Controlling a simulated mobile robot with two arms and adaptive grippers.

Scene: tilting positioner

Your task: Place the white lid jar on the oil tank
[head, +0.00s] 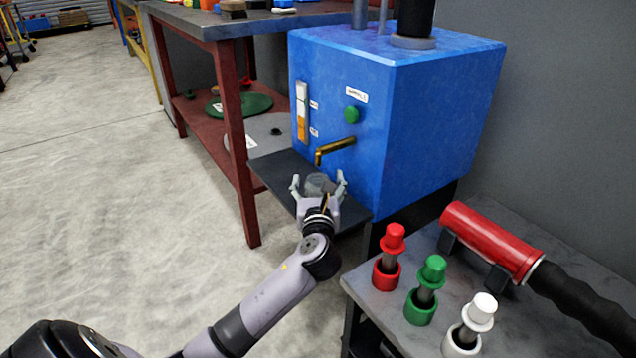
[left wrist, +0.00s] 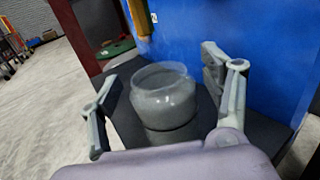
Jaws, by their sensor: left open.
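A clear glass jar (head: 317,184) stands on the dark shelf (head: 276,170) at the front of the blue oil tank (head: 400,110), below its brass spout (head: 335,149). The jar (left wrist: 163,97) also shows in the left wrist view, upright; I see no white lid on it. My left gripper (head: 319,180) is open, with one finger on each side of the jar and gaps between fingers and glass in the wrist view. The jar's lower part is partly hidden by the gripper in the head view. My right gripper is not in view.
A side table (head: 390,320) at the right holds red (head: 388,262), green (head: 427,290) and white (head: 470,325) capped pieces and a red cylinder (head: 490,240) with a black hose. A red-framed bench (head: 230,130) stands left of the tank. Open floor lies at the left.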

